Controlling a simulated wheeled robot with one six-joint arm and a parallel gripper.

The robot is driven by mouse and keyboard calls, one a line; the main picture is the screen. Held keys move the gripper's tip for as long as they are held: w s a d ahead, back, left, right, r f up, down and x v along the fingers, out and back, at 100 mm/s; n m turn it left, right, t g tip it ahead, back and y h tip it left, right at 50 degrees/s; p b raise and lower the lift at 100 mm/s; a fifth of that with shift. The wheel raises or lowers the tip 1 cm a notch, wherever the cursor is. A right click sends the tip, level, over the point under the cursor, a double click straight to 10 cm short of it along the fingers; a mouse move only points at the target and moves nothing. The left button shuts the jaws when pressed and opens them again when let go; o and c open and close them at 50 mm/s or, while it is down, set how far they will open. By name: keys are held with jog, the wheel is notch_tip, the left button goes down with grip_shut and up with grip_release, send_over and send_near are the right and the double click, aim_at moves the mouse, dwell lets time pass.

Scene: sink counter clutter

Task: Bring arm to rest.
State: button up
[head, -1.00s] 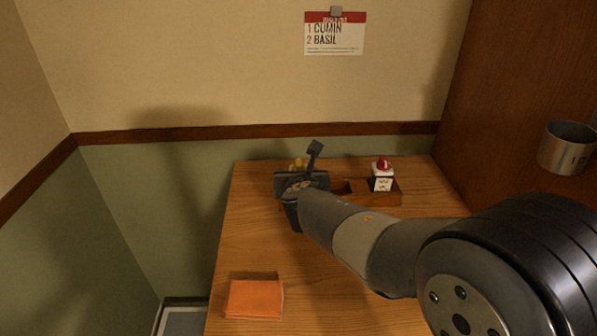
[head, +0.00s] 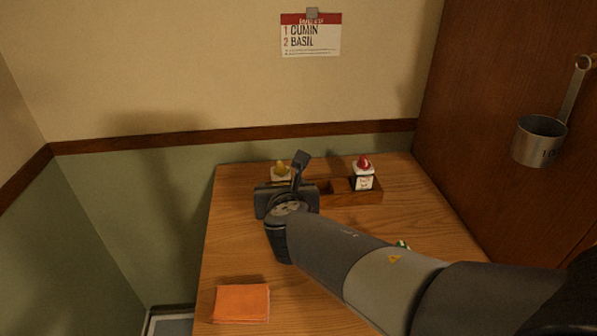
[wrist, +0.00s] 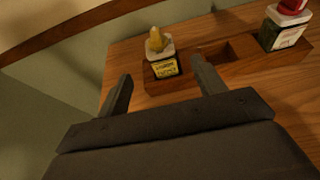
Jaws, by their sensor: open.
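My gripper (wrist: 160,92) is open in the wrist view, with nothing between its two fingers. In the head view my gripper (head: 285,190) is over the back left of the wooden counter (head: 230,245), and my arm reaches to it from the lower right. A yellow-capped jar (wrist: 162,56) stands in the left compartment of a wooden rack (wrist: 222,65), ahead of the fingers and apart from them. In the head view that jar (head: 281,171) is partly hidden behind my gripper. A red-capped jar (head: 363,175) stands at the rack's right end.
An orange cloth (head: 241,303) lies at the counter's front left. A small green-topped thing (head: 403,245) shows behind my arm, mostly hidden. A metal cup (head: 539,141) hangs on the brown panel at right. A card (head: 311,35) reading cumin and basil is on the wall.

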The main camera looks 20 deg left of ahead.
aim_at(280, 173)
jog(key=x, duration=1.1)
jog(key=shift+w+a, duration=0.1)
jog(key=shift+w, duration=0.05)
jog(key=shift+w+a+f, duration=0.15)
jog(key=shift+w+f, duration=0.1)
jog(key=shift+f, duration=0.05)
jog(key=shift+r, duration=0.15)
